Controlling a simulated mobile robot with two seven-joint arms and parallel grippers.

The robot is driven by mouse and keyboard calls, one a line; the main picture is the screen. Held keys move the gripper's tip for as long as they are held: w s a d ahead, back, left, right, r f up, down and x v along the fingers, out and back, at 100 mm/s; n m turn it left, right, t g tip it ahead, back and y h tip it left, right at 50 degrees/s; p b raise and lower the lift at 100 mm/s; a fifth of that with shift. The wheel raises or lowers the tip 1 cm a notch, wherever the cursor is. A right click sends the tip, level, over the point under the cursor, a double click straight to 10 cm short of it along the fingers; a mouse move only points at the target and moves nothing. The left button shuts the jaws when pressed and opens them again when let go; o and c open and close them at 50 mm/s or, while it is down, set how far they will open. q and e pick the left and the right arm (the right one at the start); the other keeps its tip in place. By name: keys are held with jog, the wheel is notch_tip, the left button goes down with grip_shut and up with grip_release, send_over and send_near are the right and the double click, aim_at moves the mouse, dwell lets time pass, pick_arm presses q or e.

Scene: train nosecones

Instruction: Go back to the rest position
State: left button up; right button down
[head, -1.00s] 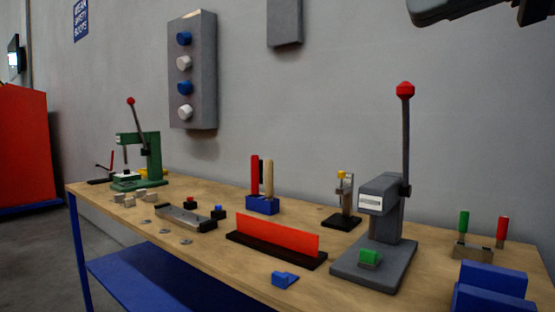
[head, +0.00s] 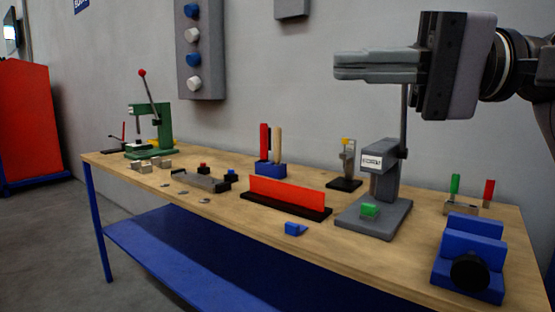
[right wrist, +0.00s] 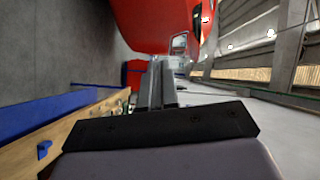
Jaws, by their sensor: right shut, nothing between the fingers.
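My right gripper (head: 350,66) comes in from the upper right of the head view. It is shut and empty, raised above the workbench in front of the grey arbor press (head: 383,170), whose lever top it hides. In the right wrist view its closed fingers (right wrist: 160,85) point away from the camera. My left gripper is not in view. The workbench (head: 225,212) has a wooden top and blue legs.
A green press (head: 160,125) stands at the bench's far left. A red panel on a black base (head: 288,196), a small blue nosecone (head: 294,229) and a blue vise (head: 470,250) stand along the front. A red cabinet (head: 28,125) is at the left. The space above the bench is open.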

jog(key=w+d+f+n+t+h, duration=0.3)
jog(key=f+n+t, duration=0.3)
jog(key=f, duration=0.6)
jog(key=w+d+f+n+t+h, duration=0.25)
jog(key=f+n+t, duration=0.4)
jog(key=f, duration=0.65)
jog(key=w+d+f+n+t+h, duration=0.4)
jog(key=f+t, duration=0.3)
jog(key=f, duration=0.5)
jog(key=s+f+m+g+h, duration=0.25)
jog(key=s+f+m, duration=0.3)
jog(key=f, duration=0.35)
jog(key=s+d+f+m+g+h, duration=0.1)
jog(key=s+f+m+g, duration=0.35)
jog(key=s+f, duration=0.35)
jog(key=s+f+m+g+h, duration=0.25)
jog(key=s+f+m, duration=0.3)
jog(key=f, duration=0.45)
notch_tip(320, 180, up, 10)
jog(key=s+d+p, duration=0.1)
jog(key=p, duration=1.3)
jog(key=shift+s+d+m+g, duration=0.3)
jog(key=shift+s+m+g, duration=0.1)
